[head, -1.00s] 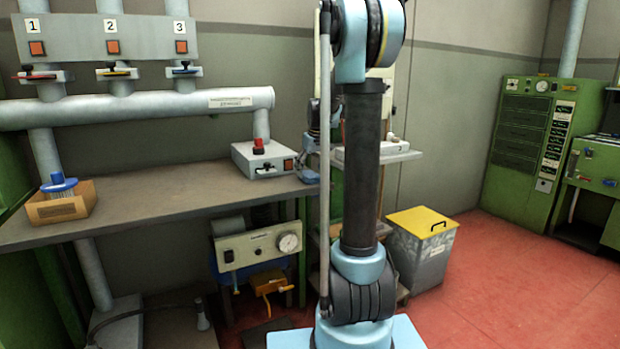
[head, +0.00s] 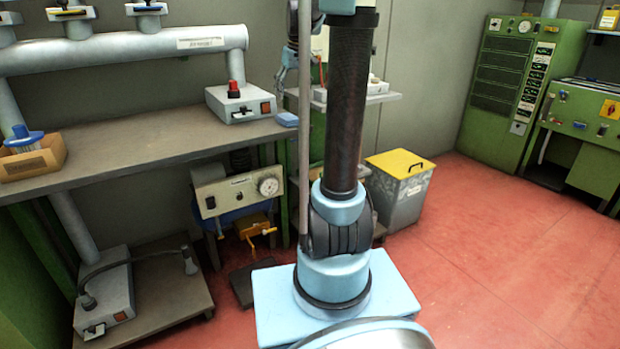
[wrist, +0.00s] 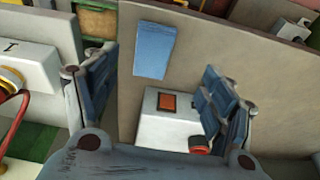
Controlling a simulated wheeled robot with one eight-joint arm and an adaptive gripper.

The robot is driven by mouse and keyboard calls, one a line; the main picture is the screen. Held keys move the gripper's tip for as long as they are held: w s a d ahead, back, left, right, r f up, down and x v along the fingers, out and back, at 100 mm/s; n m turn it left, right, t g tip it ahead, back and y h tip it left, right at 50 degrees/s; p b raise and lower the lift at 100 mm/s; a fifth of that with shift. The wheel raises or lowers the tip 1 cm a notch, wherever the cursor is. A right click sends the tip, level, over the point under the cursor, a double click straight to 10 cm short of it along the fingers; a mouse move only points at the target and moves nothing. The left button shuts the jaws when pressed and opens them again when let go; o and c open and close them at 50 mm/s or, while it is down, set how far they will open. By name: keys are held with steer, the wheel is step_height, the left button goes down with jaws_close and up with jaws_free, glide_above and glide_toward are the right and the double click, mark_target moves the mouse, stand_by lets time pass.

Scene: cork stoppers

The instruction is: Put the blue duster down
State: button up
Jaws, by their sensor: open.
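The blue duster (head: 287,119) lies on the right end of the brown workbench (head: 150,140), close to its edge. In the wrist view the duster (wrist: 153,50) shows as a flat light blue block on the bench top, beyond the fingertips. My gripper (wrist: 155,95) is open, with its two blue padded fingers wide apart and nothing between them. In the head view my gripper (head: 286,68) is above the duster and apart from it, partly hidden by my arm.
A grey box with a red knob (head: 240,102) stands on the bench just left of the duster. A cardboard box (head: 35,160) with a blue-topped item is at the far left. A yellow-lidded bin (head: 400,185) stands on the floor. Red floor at right is clear.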

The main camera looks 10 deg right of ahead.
steer(key=s+a+f+m, duration=0.1)
steer(key=s+f, duration=0.3)
steer(key=s, duration=0.6)
steer(key=s+f+m, duration=0.1)
steer(key=s+f, duration=0.3)
steer(key=s, duration=0.7)
steer(key=s+f+m, duration=0.1)
steer(key=s+f, duration=1.3)
steer(key=s, duration=0.3)
steer(key=shift+f+g+h, duration=0.15)
steer(key=shift+g+h, duration=0.15)
steer(key=shift+h, duration=0.1)
steer(key=shift+w+f, duration=0.2)
steer(key=shift+w, duration=0.25)
